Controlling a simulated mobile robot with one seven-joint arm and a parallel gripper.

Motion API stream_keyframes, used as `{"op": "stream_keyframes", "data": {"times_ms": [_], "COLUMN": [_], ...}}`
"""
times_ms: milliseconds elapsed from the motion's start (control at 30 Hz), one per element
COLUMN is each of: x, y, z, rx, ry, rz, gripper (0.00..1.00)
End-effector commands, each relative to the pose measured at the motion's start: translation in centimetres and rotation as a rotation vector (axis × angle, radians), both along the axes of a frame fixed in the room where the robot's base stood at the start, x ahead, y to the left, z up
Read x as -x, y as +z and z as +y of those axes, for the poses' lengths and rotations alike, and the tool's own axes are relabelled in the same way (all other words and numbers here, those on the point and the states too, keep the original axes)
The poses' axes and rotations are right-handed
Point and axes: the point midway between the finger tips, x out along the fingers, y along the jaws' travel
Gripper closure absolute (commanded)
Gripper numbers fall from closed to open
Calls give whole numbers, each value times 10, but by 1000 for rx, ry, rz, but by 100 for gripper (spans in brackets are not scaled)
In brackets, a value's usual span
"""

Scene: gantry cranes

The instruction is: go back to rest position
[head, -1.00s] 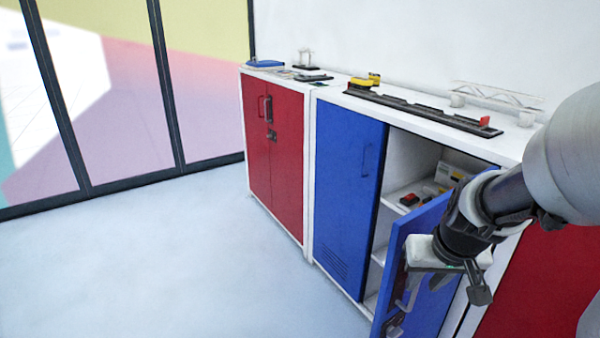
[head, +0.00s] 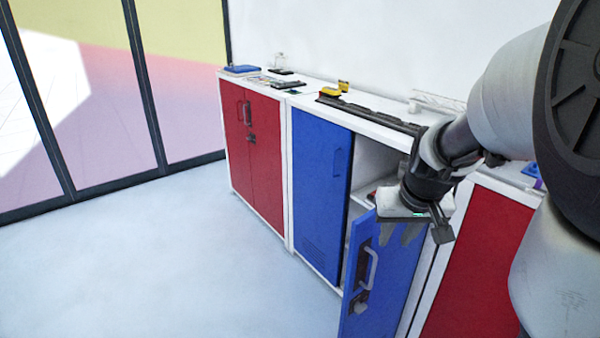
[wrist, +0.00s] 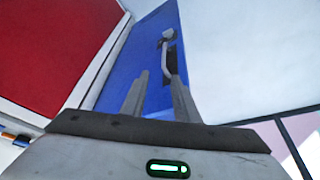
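My gripper (head: 400,238) hangs in front of the upper part of the open blue cabinet door (head: 388,290), near its top edge. In the wrist view my two fingers (wrist: 157,65) stand apart with nothing seen between them. The door's grey handle (head: 371,268) is below and left of the gripper in the head view. The handle also shows beyond the fingertips in the wrist view (wrist: 166,58), with the blue door (wrist: 140,45) behind. My arm reaches in from the right and hides part of the cabinet opening.
The shut blue door (head: 318,190) and a red cabinet (head: 262,155) stand left of the opening. Another red cabinet door (head: 475,260) is at right. The white top carries a black rail (head: 370,112), a yellow item (head: 330,91) and a blue item (head: 242,69). The floor (head: 150,270) at left is clear.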

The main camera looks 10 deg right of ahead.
Motion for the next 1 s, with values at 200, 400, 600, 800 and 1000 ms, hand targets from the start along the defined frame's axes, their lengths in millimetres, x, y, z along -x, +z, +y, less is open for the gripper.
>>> {"op": "stream_keyframes", "data": {"times_ms": [200,400,600,800,1000], "x": [-2,-1,11,65,121], "y": [5,5,52,145,192], "z": [0,0,32,108,149], "rx": [0,0,-13,-26,-3], "ry": [0,0,41,145,211], "rz": [0,0,-25,-67,-89], "gripper": [72,72,72,72,72]}}
